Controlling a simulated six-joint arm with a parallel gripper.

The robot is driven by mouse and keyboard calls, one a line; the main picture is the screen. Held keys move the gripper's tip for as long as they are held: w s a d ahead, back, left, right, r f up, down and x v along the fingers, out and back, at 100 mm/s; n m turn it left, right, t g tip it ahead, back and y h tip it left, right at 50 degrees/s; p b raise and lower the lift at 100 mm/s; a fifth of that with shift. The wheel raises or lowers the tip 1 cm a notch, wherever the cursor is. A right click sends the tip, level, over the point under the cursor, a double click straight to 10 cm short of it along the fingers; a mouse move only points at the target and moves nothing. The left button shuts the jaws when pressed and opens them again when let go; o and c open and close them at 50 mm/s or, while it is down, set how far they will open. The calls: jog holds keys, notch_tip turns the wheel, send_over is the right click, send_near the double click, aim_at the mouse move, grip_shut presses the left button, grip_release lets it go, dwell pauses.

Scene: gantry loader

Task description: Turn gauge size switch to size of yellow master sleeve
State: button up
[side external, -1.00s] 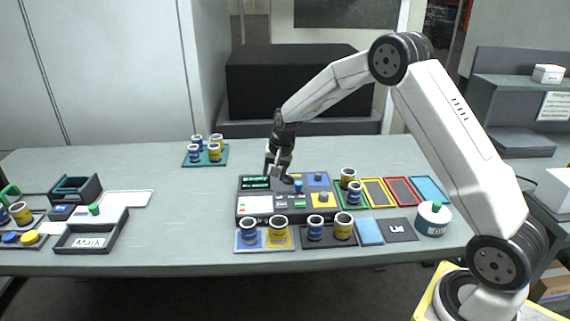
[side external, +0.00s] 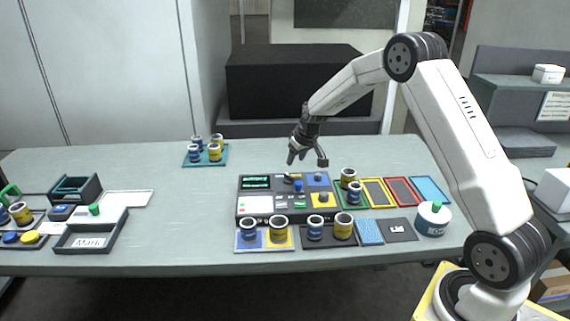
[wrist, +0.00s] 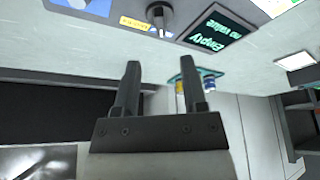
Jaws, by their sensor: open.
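The gauge panel (side external: 247,206) sits mid-table with a lit green-on-black display (side external: 256,183). A dark round knob (side external: 289,179), apparently the size switch, is beside the display. In the wrist view this knob (wrist: 160,14) shows a pale pointer mark next to a yellow label (wrist: 134,23); I cannot tell the setting exactly. The display (wrist: 212,38) reads "Empty no value", upside down. A yellow sleeve (side external: 279,230) stands on the yellow half of a tray in front, beside a blue sleeve (side external: 249,231). My gripper (side external: 307,158) is open and empty, above and behind the panel.
More blue and yellow sleeves stand on a dark tray (side external: 328,243), a green tray (side external: 354,205) and a teal tray (side external: 223,162) at the back. Coloured frames and a white pot (side external: 433,219) are right.

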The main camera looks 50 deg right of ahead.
aim_at(289, 175)
jog(key=shift+x, duration=3.85)
grip_shut()
